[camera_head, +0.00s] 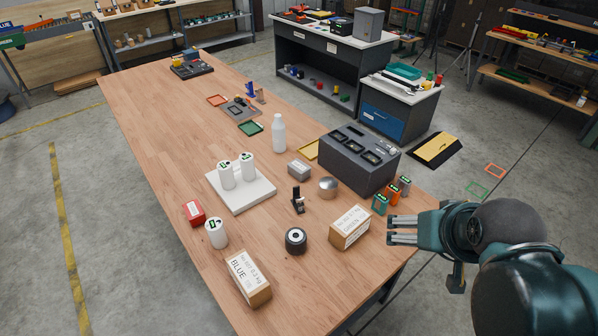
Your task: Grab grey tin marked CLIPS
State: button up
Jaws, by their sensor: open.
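A small grey rectangular tin (299,170) sits on the wooden table, left of the large dark grey box; its marking is too small to read. A round silver metal container (328,187) stands just in front and to the right of it. My gripper (391,230) is at the right edge of the table, fingers pointing left, open and empty. It is well apart from the grey tin, with the GREEN carton (350,228) between them in the picture.
A dark grey box (358,165) and small teal, orange and grey devices (393,194) stand near my gripper. A black stand (298,203), black roll (296,240), white bottle (279,135), BLUE carton (248,279) and red tin (194,212) are nearby.

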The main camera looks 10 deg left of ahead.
jog(key=w+a+r+m+g, duration=0.1)
jog(key=w+a+r, duration=0.1)
jog(key=w, duration=0.5)
jog(key=w+a+r+m, duration=0.1)
jog(key=w+a+r, duration=0.15)
jog(key=w, duration=0.55)
jog(key=m+g+h, duration=0.3)
jog(key=m, duration=0.3)
send_over(294, 169)
jog(key=f, duration=2.6)
jog(key=shift+s+d+f, duration=0.25)
jog(key=shift+d+f, duration=0.05)
jog(key=shift+f, duration=0.1)
jog(key=shift+w+a+f, duration=0.15)
jog(key=shift+a+f, duration=0.1)
jog(key=shift+f, duration=0.2)
